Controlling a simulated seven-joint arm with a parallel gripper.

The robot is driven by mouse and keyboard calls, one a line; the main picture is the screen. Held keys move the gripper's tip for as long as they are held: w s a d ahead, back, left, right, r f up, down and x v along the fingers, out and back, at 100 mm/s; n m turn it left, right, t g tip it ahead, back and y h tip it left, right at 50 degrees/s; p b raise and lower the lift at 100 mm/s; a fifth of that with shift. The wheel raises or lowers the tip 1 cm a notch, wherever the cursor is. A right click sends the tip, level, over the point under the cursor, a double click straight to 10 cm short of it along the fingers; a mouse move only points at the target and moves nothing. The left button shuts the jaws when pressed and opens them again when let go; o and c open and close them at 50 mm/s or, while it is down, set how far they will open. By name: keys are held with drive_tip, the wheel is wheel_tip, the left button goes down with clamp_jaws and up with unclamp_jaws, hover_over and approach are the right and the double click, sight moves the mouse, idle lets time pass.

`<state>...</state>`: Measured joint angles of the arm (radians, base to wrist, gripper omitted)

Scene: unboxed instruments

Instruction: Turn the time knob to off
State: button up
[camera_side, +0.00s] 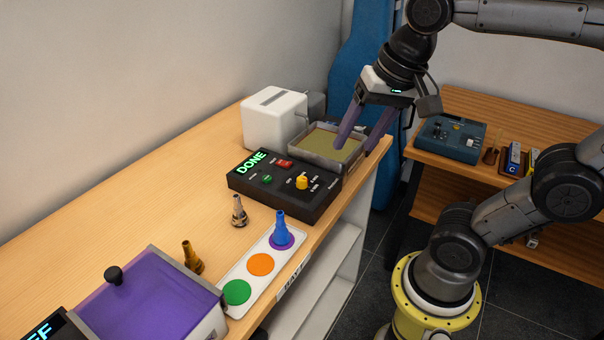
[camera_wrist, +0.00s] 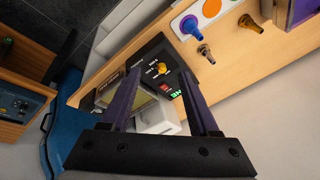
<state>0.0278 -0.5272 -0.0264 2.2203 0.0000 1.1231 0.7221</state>
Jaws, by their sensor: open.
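The time knob (camera_side: 301,181) is a small yellow knob on top of a black control box (camera_side: 262,198). Printed marks surround it, with OFF on its left in the side view; its exact pointing direction is too small to tell. The box's display (camera_side: 250,163) reads DONE in green. The knob also shows in the wrist view (camera_wrist: 161,70), between the fingertips in the picture. My gripper (camera_side: 354,149) is open and empty, with purple fingers pointing down. It is above the metal basin behind the box, apart from the knob.
The metal basin (camera_side: 296,151) holds yellowish liquid, beside a white appliance (camera_side: 275,118). The box also has a red switch (camera_side: 285,163) and green button (camera_side: 267,179). A blue mouthpiece (camera_side: 281,229) stands on a coloured-dot tray (camera_side: 249,285); a silver mouthpiece (camera_side: 239,212) stands nearby.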

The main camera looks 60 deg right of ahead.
drive_tip(key=w+d+r+m+g, duration=0.1)
drive_tip(key=w+d+m+g, duration=0.1)
drive_tip(key=w+m, duration=0.45)
drive_tip(key=g, duration=0.2)
hover_over(302, 179)
wheel_tip(302, 179, down, 4)
wheel_tip(302, 179, down, 14)
drive_tip(key=shift+r, duration=0.2)
clamp_jaws()
